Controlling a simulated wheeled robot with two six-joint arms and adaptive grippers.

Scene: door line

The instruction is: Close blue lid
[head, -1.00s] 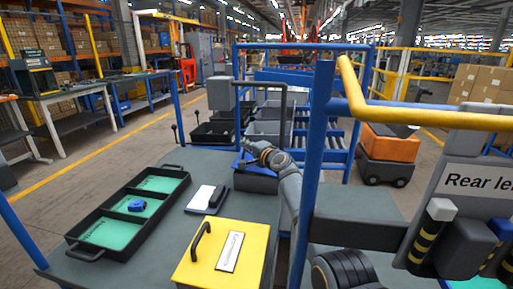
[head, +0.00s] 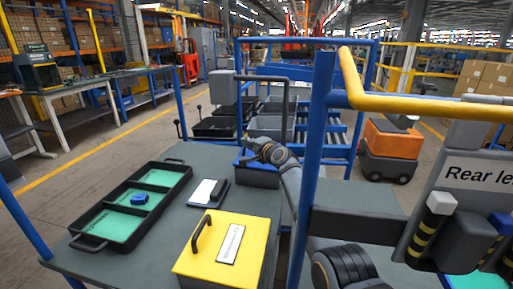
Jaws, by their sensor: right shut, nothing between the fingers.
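A dark grey box (head: 262,179) with a blue lid (head: 242,159) stands at the far right of the grey table. Much of the lid is hidden behind my right arm, and I cannot tell clearly whether it is open or closed. My right gripper (head: 246,149) is small in the head view, right at the top of this box. It is shut and empty. I cannot tell whether it touches the lid. My left gripper is not in view.
A black tray (head: 178,209) with green compartments holds a blue item (head: 139,199). A yellow box (head: 205,264) with a handle stands at the table's front. A white-and-black item (head: 204,193) lies between them. A blue post (head: 313,165) rises beside my right arm.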

